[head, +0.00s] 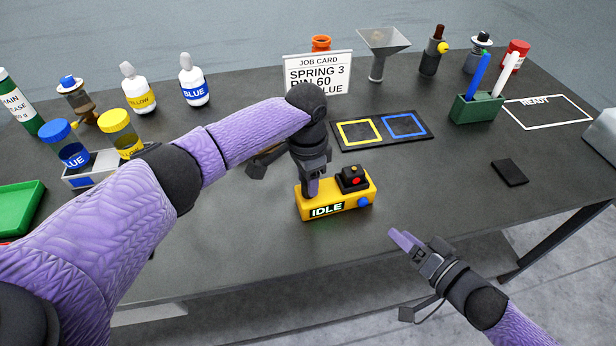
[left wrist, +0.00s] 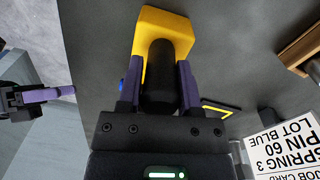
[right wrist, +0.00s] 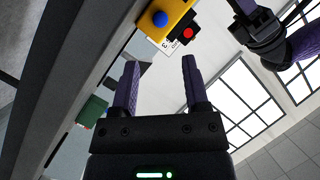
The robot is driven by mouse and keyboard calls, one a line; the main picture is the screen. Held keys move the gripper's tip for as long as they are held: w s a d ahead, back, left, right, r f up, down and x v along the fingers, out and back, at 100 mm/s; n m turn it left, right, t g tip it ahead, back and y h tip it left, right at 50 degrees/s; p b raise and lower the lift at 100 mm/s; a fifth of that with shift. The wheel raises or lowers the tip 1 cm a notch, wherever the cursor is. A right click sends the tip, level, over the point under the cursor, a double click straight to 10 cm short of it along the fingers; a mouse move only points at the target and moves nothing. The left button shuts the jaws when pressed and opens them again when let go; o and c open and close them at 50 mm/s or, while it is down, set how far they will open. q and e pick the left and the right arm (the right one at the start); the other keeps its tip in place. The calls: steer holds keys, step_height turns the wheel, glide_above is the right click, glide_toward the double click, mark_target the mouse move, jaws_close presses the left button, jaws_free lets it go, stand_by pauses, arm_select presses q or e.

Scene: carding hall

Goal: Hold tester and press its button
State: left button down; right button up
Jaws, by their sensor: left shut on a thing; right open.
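The yellow tester (head: 335,201) sits on the dark table near its front edge, with an "IDLE" display on its front. A black block with a red button (head: 355,180) is on its top, and a blue knob (head: 364,202) is on its front right. My left gripper (head: 312,188) is shut on the tester from above; the left wrist view shows its fingers (left wrist: 160,90) either side of a black part of the yellow tester (left wrist: 180,25). My right gripper (head: 402,242) is open and empty, right of and below the tester. The right wrist view shows the blue knob (right wrist: 160,18) and red button (right wrist: 188,33) beyond its fingers (right wrist: 160,75).
A job card (head: 318,74) stands behind the tester. A mat with yellow and blue squares (head: 382,146) lies behind right. A green pen holder (head: 476,108), a small black pad (head: 509,172) and a white-outlined area (head: 548,122) are at right. Bottles and a green tray (head: 20,210) are at left.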

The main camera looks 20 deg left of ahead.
jaws_close()
stand_by(0.3)
stand_by(1.5)
